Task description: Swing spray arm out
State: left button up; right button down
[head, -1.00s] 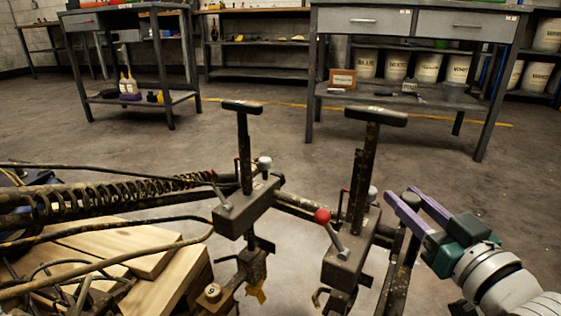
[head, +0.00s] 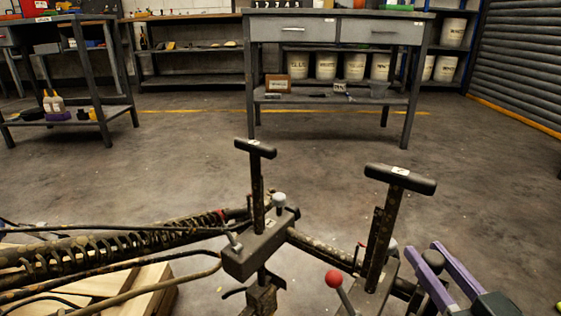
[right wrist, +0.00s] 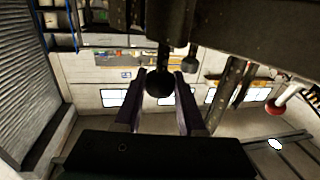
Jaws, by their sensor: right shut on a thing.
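The striper fills the near part of the head view. It has two upright T-handles, a left one (head: 257,180) and a right one (head: 390,220), each above a dark clamp block. A red-ball lever (head: 334,281) stands by the right block, and a dark bar (head: 320,250) joins the two blocks. My right gripper (head: 437,262), with purple fingers, is at the right of the right T-handle. In the right wrist view its fingers (right wrist: 162,88) are closed around a black ball knob (right wrist: 159,82) on a short stem. Which part the knob belongs to is partly hidden. My left gripper is out of view.
A coil spring and hoses (head: 110,245) run out to the left above wooden boards (head: 95,285). A workbench with drawers (head: 335,28) stands behind, a smaller bench (head: 70,60) at the left, and a roller shutter (head: 525,65) at the right. The concrete floor between is open.

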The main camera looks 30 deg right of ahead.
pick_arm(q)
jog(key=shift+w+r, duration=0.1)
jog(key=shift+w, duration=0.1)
pick_arm(e)
jog(key=shift+s+r, duration=0.1)
jog(key=c, duration=0.9)
grip_release()
jog(key=shift+o, duration=1.3)
jog(key=shift+s+a, duration=0.1)
jog(key=shift+s, duration=0.35)
jog(key=shift+o, duration=0.7)
jog(key=shift+w, duration=0.2)
jog(key=shift+s+a, duration=0.1)
jog(key=shift+s, duration=0.2)
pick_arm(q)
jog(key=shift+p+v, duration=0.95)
pick_arm(e)
jog(key=v, duration=0.9)
